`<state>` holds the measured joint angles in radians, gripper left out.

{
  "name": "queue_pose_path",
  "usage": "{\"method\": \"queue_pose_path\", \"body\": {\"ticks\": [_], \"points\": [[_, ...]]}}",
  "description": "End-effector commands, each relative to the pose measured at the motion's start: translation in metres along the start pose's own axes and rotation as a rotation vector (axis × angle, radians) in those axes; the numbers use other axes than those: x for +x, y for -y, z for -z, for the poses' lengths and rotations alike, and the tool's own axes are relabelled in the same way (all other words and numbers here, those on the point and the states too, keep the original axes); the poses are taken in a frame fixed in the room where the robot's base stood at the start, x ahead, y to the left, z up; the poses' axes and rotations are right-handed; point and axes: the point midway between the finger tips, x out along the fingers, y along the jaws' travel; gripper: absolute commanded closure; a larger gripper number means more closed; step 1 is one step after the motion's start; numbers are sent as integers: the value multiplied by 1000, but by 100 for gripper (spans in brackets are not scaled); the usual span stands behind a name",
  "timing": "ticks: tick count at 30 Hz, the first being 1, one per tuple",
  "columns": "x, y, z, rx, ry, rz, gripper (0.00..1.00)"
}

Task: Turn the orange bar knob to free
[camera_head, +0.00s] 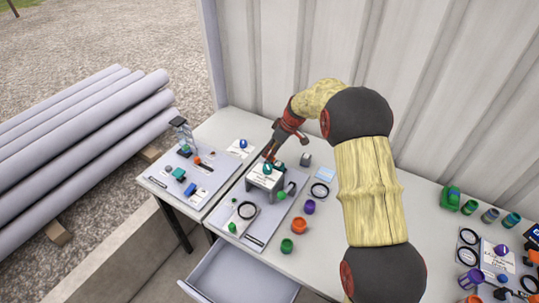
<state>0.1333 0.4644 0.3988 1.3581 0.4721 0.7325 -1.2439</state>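A small orange part (197,160), which looks like the orange bar knob, sits on the left grey board among small blue, green and black parts. It is too small to tell which way its bar points. My gripper (275,154) reaches down from the arm, right of this part and apart from it. It is over the back of the middle board, close to a white box (264,181) with a teal part (267,168) on top. I cannot tell whether the gripper touches the teal part, or how far its fingers are apart.
The left board (165,174) and middle board (262,226) lie on white tables. An open drawer (240,277) juts out in front. A corrugated wall (300,60) closes the back.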

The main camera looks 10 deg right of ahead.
Motion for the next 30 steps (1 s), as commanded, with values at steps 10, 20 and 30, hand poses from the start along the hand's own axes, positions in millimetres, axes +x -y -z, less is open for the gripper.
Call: {"method": "queue_pose_path", "body": {"ticks": [10,20,30], "points": [[27,0,1,0,-1,0,68],[27,0,1,0,-1,-1,74],[27,0,1,0,-1,-1,94]]}}
